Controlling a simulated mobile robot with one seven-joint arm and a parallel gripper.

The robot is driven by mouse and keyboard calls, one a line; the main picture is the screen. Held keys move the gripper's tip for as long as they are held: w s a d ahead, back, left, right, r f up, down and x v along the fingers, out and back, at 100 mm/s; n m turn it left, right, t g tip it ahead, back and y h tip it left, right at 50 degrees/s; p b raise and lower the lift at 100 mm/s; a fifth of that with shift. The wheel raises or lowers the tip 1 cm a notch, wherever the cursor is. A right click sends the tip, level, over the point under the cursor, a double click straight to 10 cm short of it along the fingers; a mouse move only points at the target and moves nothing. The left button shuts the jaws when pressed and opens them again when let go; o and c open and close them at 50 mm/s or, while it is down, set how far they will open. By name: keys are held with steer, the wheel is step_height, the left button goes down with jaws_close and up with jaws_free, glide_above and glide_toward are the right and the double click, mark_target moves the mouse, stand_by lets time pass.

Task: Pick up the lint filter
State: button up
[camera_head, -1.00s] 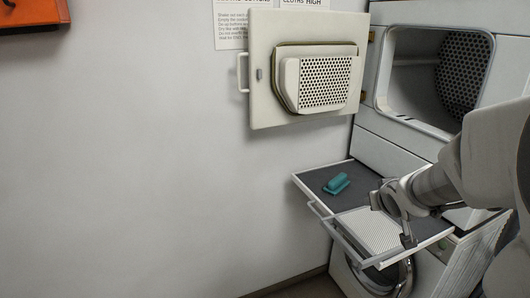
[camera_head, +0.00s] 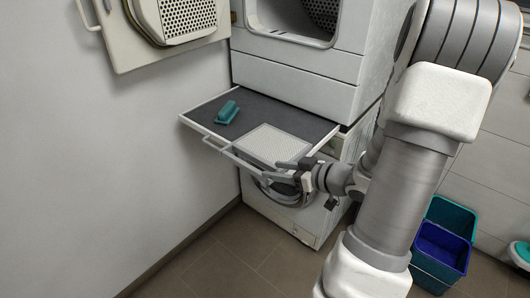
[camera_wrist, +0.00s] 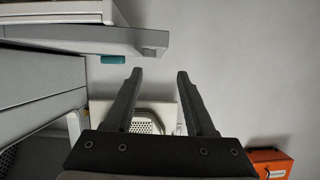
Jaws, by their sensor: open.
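The lint filter looks to be the pale, fine-mesh rectangular panel (camera_head: 272,144) lying flat on the dark pull-out shelf (camera_head: 296,120) below the dryer opening. My gripper (camera_head: 278,172) is at the front right of the panel, by the shelf's front edge, with its fingers pointing left. In the wrist view the two fingers (camera_wrist: 160,75) are apart with nothing between them. A pale shelf edge (camera_wrist: 120,40) lies at the upper left there. I cannot clearly make out the mesh panel in that view. Whether a finger touches the panel is unclear.
A teal brush-like object (camera_head: 228,113) lies on the shelf left of the panel. The shelf has a white front handle (camera_head: 218,145). The dryer door (camera_head: 165,25) hangs open at the left. A washer (camera_head: 330,205) stands below. Blue and green bins (camera_head: 440,245) stand at the right.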

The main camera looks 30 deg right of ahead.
mark_target(248, 165)
steer(key=b+x, duration=0.2)
steer(key=x, duration=1.1)
steer(key=shift+w+b, duration=0.1)
steer(key=shift+b, duration=0.3)
jaws_close()
